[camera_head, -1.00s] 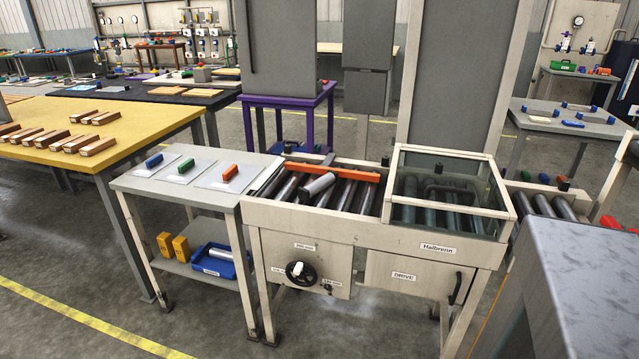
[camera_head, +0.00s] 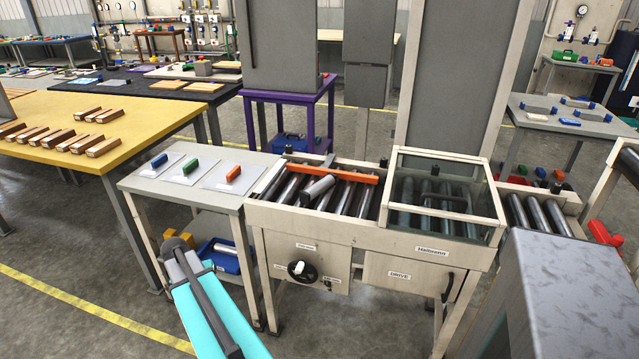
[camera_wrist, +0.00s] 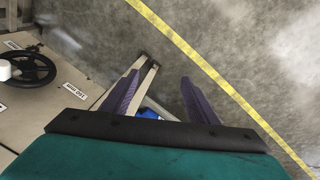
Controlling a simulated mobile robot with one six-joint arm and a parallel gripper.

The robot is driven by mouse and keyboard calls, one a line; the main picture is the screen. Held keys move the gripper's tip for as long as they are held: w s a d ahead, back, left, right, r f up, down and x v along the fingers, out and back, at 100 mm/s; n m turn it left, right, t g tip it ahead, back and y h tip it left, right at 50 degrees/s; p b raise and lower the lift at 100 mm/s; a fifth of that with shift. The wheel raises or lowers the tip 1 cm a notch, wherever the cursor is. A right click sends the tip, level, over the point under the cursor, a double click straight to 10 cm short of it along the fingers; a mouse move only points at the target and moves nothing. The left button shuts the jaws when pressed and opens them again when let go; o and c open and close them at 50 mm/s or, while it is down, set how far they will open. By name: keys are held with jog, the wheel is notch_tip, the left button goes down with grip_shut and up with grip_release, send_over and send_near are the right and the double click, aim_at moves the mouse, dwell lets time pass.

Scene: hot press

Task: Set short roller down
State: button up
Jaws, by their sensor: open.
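A short light-grey roller (camera_head: 319,188) lies at an angle on top of the roller bed of the machine, just in front of the orange bar (camera_head: 330,171). Another silver roller (camera_head: 226,248) lies in a blue tray (camera_head: 218,262) on the lower shelf of the small table; my arm partly covers that shelf. I cannot tell which one the task means. In the wrist view my gripper (camera_wrist: 160,80) has its two purple fingers spread, with no roller seen between them. It is beside the machine, above the floor. A bit of blue (camera_wrist: 148,113) shows behind the fingers.
The machine front carries a handwheel (camera_head: 301,270), also in the wrist view (camera_wrist: 30,68). A glass-covered section (camera_head: 445,195) is at its right. The small grey table (camera_head: 215,203) holds coloured blocks on white sheets. A grey metal surface (camera_head: 580,270) is close at right. Floor at lower left is open.

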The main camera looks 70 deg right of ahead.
jog(key=s+d+r+m+h+p, duration=0.1)
jog(key=s+d+r, duration=0.3)
jog(key=d+r, duration=0.5)
jog(key=s+d+r+m+h+p, duration=0.1)
jog(key=s+d+r+m+p, duration=0.1)
jog(key=d+r, duration=0.7)
jog(key=s+d+r+m+p, duration=0.1)
jog(key=s+d+r+m, duration=0.3)
jog(key=d+r, duration=0.5)
jog(key=shift+s+r+m+h+p, duration=0.15)
jog(key=shift+s+m+h+p, duration=0.2)
jog(key=shift+s, duration=0.5)
jog(key=s+d+r+m+g, duration=0.1)
jog(key=s+d+r+m, duration=0.2)
jog(key=s+d+r, duration=0.4)
jog(key=shift+s+h, duration=0.35)
jog(key=shift+s, duration=0.7)
jog(key=p, duration=0.2)
send_near(318, 185)
jog(key=shift+x, duration=2.4)
jog(key=shift+d, duration=0.1)
